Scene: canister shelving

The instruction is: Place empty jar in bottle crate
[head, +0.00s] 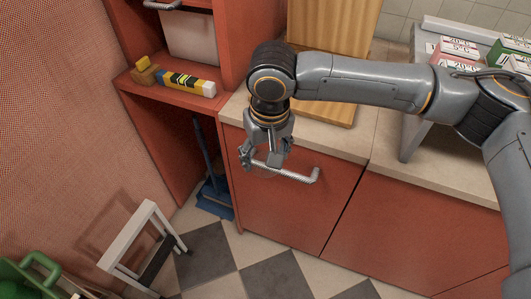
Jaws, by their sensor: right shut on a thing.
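My right gripper (265,160) hangs in front of the red cabinet, just below the counter edge and close to the cabinet's bar handle. My left gripper is out of view.
A white-framed step stool (143,240) stands on the checkered floor at the left. A blue broom (213,190) leans in the gap beside the cabinet (290,225). Floor in front of the cabinet is clear.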

